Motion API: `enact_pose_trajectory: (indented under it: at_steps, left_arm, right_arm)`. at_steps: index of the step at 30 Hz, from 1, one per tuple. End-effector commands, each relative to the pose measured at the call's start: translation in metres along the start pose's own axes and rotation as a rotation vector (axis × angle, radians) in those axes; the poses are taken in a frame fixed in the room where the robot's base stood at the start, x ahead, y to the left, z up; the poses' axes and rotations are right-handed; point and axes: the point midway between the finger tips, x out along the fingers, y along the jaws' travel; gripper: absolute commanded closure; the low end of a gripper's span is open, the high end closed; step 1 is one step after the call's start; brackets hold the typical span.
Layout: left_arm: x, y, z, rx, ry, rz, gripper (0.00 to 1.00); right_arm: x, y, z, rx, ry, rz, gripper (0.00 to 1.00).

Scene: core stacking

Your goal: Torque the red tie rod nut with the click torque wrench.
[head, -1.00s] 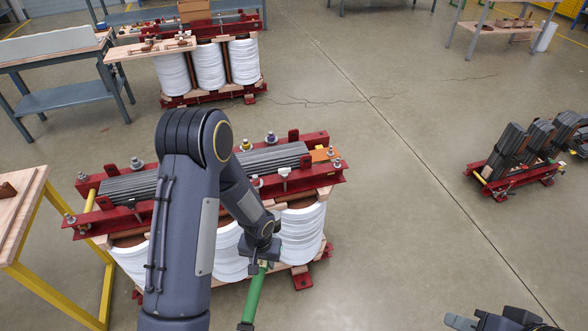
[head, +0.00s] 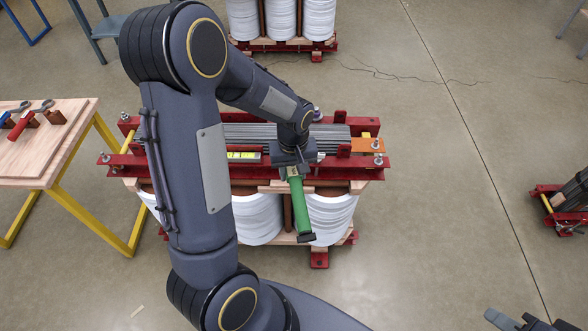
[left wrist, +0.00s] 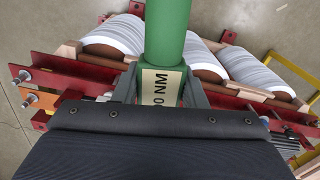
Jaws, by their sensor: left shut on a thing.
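The click torque wrench has a green handle (head: 301,212) with a dark end. My left gripper (head: 293,168) is shut on it, over the front red beam (head: 355,172) of the core. The handle points down toward the front in the head view. In the left wrist view the green handle (left wrist: 167,35) runs up between the fingers, and a label reading "0 NM" (left wrist: 163,86) shows. Several tie rod nuts, such as one at the right end (head: 376,146), show on the beams; I cannot make out a red one. My right gripper (head: 520,322) shows partly at the bottom right edge.
White coils (head: 258,217) stand below the beams. A wooden-topped table (head: 75,125) with yellow legs at the left holds red- and blue-handled tools (head: 25,122). A yellow-green strip (head: 243,156) lies by the front beam. Another core stands behind.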

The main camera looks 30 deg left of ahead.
Motion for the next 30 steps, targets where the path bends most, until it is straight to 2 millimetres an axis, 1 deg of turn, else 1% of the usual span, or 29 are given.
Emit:
enact_pose_trajectory:
  at_steps: [5, 18, 21, 30]
  left_arm:
    - [0.006, 0.000, 0.000, 0.001, 0.001, 0.002, 1.00]
    - [0.043, 0.001, 0.000, 0.002, 0.002, 0.002, 1.00]
    - [0.048, 0.001, 0.000, 0.002, 0.002, 0.002, 1.00]
    - [0.049, 0.001, 0.000, 0.002, 0.002, 0.002, 1.00]
  right_arm:
    - [0.005, 0.003, 0.003, 0.000, 0.000, 0.000, 0.68]
    - [0.031, 0.014, 0.016, 0.000, 0.000, 0.000, 0.68]
    - [0.035, 0.016, 0.018, 0.000, 0.000, 0.000, 0.68]
    - [0.035, 0.016, 0.018, 0.000, 0.000, 0.000, 0.68]
